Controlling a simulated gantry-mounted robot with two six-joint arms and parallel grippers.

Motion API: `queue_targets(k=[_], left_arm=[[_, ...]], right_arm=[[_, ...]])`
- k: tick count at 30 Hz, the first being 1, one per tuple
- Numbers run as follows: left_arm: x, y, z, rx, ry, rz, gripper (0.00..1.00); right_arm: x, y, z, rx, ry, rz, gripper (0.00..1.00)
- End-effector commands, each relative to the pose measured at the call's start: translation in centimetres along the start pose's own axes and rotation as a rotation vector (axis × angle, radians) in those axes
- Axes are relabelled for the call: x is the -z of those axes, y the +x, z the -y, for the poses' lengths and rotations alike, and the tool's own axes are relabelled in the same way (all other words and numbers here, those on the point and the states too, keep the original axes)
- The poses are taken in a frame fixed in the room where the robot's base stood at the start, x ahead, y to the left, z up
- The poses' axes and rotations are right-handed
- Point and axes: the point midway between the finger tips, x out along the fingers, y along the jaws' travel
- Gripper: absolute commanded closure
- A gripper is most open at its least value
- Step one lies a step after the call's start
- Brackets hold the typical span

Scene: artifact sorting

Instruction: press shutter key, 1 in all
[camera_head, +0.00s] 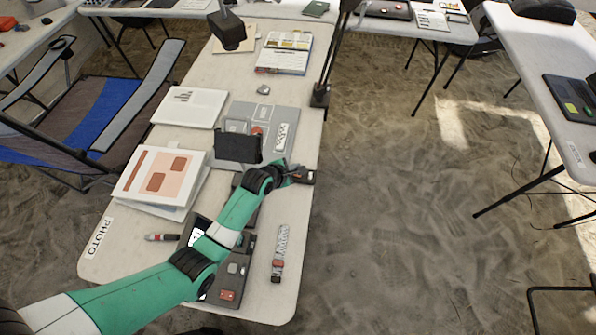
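A dark keypad-like device (235,283) lies at the front of the white table (268,304), partly under my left arm. It bears a red key (228,295) and a pale grey key (233,268). I cannot read their labels, so I cannot tell for sure which is the shutter key. My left arm reaches across the table from the lower left. My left gripper (303,175) is near the table's right edge, beyond the device and apart from the red key. Its fingers are too small to tell open or shut. My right gripper is not in view.
A scale bar (279,252) lies right of the device. Printed sheets (160,181), a white booklet (190,107) and a grey board (280,122) lie farther back. A dark stand (320,95) rises at the right edge. A blue folding chair (105,105) stands left.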

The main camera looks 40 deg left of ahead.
Motion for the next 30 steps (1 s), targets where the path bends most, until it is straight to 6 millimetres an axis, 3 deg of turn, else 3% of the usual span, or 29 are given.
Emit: queue_targets(k=[30], left_arm=[[0.38,0.52,0.39,0.000,0.000,0.000,1.00]], right_arm=[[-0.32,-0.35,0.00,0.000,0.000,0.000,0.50]])
